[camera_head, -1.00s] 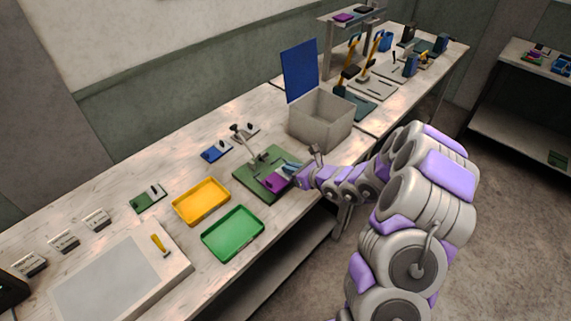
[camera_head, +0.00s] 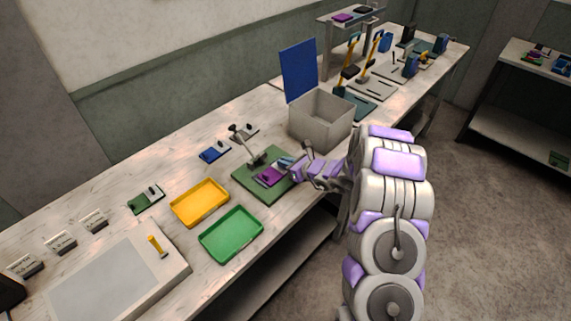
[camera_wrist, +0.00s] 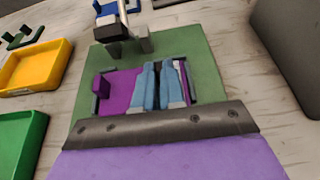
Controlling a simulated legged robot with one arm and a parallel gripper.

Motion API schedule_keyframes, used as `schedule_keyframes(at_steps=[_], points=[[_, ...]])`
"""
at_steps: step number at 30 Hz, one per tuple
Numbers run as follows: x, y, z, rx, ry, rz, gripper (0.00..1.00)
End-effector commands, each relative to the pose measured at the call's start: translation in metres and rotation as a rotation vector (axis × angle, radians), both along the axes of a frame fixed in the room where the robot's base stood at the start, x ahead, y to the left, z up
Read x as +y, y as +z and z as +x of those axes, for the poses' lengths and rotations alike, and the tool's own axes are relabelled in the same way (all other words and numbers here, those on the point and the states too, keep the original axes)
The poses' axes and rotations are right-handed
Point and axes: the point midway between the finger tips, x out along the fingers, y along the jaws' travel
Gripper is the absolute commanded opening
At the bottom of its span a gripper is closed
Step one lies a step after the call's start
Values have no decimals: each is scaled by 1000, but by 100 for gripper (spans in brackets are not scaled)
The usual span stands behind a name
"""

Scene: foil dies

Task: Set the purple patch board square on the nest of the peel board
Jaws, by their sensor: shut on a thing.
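The purple patch board (camera_wrist: 120,92) shows in the wrist view between and beside my gripper's blue fingers. My gripper (camera_wrist: 159,102) is shut on it; the fingers hide its middle. The board is over the green peel board (camera_wrist: 200,65), within the dark corner marks of the nest, and looks nearly parallel to them. I cannot tell whether it rests flat there. In the head view the purple board (camera_head: 268,177) is over the green peel board (camera_head: 248,190), with my gripper (camera_head: 284,163) at its right end. A grey post with a clamp (camera_head: 250,150) stands at the peel board's back edge.
A yellow tray (camera_head: 200,202) and a green tray (camera_head: 231,235) lie left of the peel board. A grey box (camera_head: 320,122) with a raised blue lid (camera_head: 298,70) stands behind it to the right. A blue board (camera_head: 214,154) lies behind, near the wall.

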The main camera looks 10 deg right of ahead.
Motion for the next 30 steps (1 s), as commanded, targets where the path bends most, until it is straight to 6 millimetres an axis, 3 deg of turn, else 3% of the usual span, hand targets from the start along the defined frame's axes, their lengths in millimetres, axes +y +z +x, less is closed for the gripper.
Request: schedule_keyframes(at_steps=[4,5,12,22,30], points=[[1,-2,0,0,0,0,0],[1,-1,0,0,0,0,12],[0,-1,0,0,0,0,34],[-2,2,-2,1,0,1,34],[-28,21,-35,0,-6,2,34]])
